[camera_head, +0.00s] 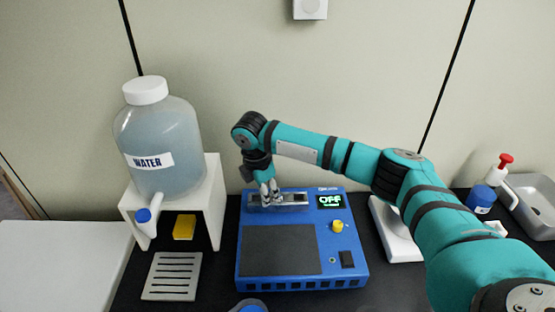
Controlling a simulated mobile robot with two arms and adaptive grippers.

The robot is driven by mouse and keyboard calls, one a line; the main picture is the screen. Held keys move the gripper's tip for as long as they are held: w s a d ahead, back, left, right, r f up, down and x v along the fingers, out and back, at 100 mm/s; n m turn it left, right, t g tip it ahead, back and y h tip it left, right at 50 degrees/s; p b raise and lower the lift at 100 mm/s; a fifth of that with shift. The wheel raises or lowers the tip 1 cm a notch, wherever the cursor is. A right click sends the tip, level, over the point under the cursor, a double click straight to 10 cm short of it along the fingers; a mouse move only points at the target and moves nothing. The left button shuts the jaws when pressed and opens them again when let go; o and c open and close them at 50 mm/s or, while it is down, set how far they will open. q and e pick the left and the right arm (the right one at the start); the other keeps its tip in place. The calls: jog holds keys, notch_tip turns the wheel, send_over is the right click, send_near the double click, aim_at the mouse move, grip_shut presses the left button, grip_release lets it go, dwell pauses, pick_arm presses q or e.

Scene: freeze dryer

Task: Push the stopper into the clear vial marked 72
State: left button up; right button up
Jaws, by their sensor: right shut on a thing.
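My right gripper (270,198) points down over the metal strip (294,198) along the back of a blue device (255,287). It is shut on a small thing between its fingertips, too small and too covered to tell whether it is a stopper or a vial. No number 72 can be read anywhere, and I cannot make out a clear vial for certain. My left gripper is not in view.
The device has a dark plate (280,250), a display (330,201) reading OFF, and a yellow knob (337,226). A water jug (158,130) on a white stand (213,185) is at left, with a slotted plate (172,276) in front. A grey basin (535,205) is far right.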

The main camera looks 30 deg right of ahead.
jog(key=w+d+n, duration=0.2)
jog(key=n, duration=0.1)
jog(key=w+d+f+n+b, duration=0.1)
jog(key=w+d+n, duration=0.1)
jog(key=n, duration=0.1)
jog(key=w+d+f+n+t, duration=0.1)
jog(key=w+d+n, duration=0.1)
jog(key=d+n, duration=0.1)
jog(key=shift+w+f+y+b, duration=0.25)
jog(key=shift+w+y+b, duration=0.05)
jog(key=shift+f, duration=0.75)
dwell(0.3)
jog(key=shift+f+p, duration=0.1)
jog(key=shift+p, duration=0.4)
dwell(0.3)
jog(key=shift+w+f, duration=0.1)
jog(key=shift+f, duration=0.4)
dwell(0.8)
